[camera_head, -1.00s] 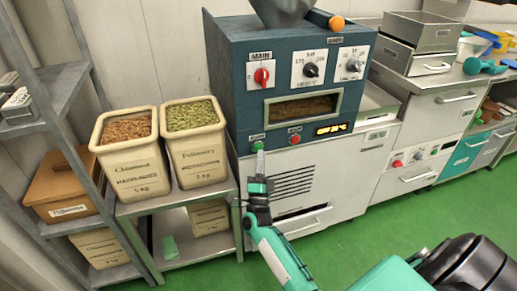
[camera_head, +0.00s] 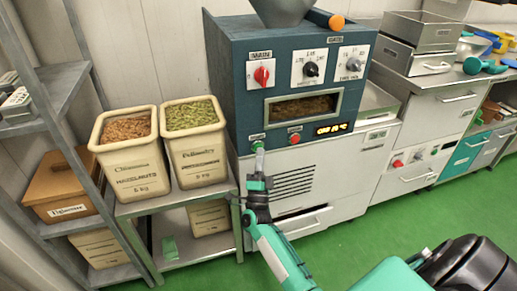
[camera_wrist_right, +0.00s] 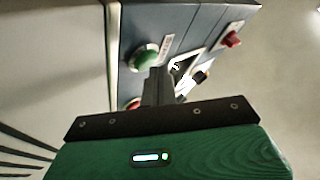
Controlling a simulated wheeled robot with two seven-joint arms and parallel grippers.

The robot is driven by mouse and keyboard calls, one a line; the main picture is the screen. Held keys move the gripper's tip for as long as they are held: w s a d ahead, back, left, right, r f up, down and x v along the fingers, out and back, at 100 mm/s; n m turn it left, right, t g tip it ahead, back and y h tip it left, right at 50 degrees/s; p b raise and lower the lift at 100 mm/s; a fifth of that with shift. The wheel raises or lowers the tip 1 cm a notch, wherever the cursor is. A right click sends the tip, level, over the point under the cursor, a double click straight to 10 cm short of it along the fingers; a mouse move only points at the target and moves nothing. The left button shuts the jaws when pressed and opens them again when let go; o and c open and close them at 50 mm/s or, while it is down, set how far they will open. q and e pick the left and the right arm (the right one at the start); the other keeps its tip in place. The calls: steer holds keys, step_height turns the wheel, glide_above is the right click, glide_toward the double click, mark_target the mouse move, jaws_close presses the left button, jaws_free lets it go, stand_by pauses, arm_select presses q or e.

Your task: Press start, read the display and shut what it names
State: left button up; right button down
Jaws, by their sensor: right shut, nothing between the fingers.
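The dark blue kettle machine (camera_head: 220,80) stands at the middle back. Its green button (camera_head: 256,146) is at the lower left of the front and also shows in the wrist view (camera_wrist_right: 143,57). My right gripper (camera_head: 259,154) is shut and empty, its fingertips at the green button; I cannot tell whether they touch it. A display (camera_head: 331,129) on the lower right of the panel shows amber text ending in °C, too small to read surely. My left gripper is out of view.
Two cream bins, one of brown nuts (camera_head: 128,165) and one of green nuts (camera_head: 194,150), stand on a metal table left of the machine. A grey shelf (camera_head: 40,125) is at far left. Drawers and a counter (camera_head: 440,85) run right. The green floor in front is open.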

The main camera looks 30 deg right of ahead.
steer(key=shift+w+d+b, duration=0.15)
steer(key=shift+w+b, duration=0.15)
steer(key=shift+w, duration=0.2)
stand_by(0.4)
steer(key=shift+s, duration=0.1)
steer(key=shift+s+a+p, duration=0.25)
steer(key=shift+s+p, duration=0.2)
steer(key=shift+s, duration=0.35)
steer(key=s+p, duration=0.1)
steer(key=s, duration=0.1)
steer(key=s+a+p, duration=0.1)
steer(key=s, duration=0.2)
steer(key=shift+a, duration=0.1)
steer(key=shift+w, duration=0.1)
stand_by(0.8)
